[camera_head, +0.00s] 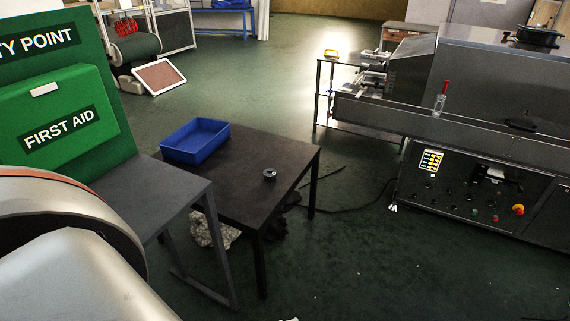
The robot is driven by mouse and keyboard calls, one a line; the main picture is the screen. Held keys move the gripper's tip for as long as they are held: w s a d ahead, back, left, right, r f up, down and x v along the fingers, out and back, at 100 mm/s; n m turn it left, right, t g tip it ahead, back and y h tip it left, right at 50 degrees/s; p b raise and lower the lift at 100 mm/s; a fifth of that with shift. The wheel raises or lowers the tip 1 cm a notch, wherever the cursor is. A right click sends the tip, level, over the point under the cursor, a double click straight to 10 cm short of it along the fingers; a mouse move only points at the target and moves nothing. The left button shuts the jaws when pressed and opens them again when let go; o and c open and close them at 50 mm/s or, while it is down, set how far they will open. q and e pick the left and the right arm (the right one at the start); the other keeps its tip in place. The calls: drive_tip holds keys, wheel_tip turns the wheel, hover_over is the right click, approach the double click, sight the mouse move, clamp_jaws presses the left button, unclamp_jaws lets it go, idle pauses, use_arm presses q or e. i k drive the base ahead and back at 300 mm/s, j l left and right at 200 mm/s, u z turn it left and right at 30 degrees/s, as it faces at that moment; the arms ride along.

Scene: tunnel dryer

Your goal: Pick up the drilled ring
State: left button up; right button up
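A small dark grey ring (269,175), which looks like the drilled ring, sits on the dark table (240,203) near its front right part. Its drilled holes are too small to make out. Nothing touches it. Neither of my grippers shows in the head view. A large grey and white rounded part of my own body fills the lower left corner, well apart from the ring.
A blue tray (195,141) stands on the table's back left. A grey side table (148,190) and green first aid station (60,100) stand left. The tunnel dryer (480,100) stands right. Dark cables lie on the green floor between table and dryer.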

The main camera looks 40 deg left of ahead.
sight(270, 175)
drive_tip(key=i+u, duration=0.15)
drive_tip(key=i, duration=0.6)
drive_tip(key=i+l+u, duration=0.15)
drive_tip(key=i, duration=0.55)
drive_tip(key=i+u, duration=0.35)
drive_tip(key=i+l+u, duration=0.1)
drive_tip(key=i+u, duration=0.25)
drive_tip(key=i+l+u, duration=0.2)
drive_tip(key=u, duration=0.2)
